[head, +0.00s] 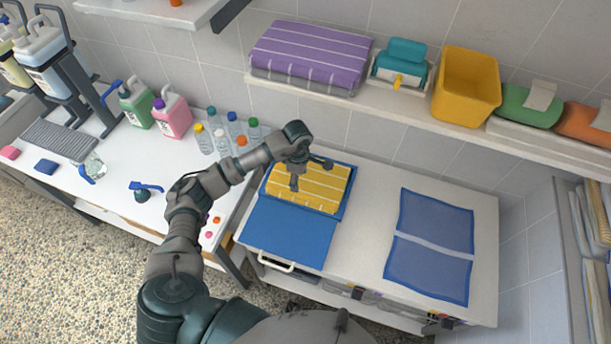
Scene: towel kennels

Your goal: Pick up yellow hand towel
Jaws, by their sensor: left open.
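The yellow hand towel (325,188) has white stripes and lies folded on a blue surface with a raised rim (347,207) on the white cabinet top. My left gripper (308,178) is open above the towel's left part. One finger points down over the towel and the other reaches out to the right. I cannot tell whether a fingertip touches the cloth. The gripper and wrist hide part of the towel's upper left. My right gripper is not in view.
A blue panel (287,233) lies in front of the towel. A blue mat (430,245) lies on the right of the cabinet top (375,200). A wall shelf (400,107) above holds a purple striped towel (311,53) and a yellow bin (467,85). Several bottles (232,126) stand left of the arm.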

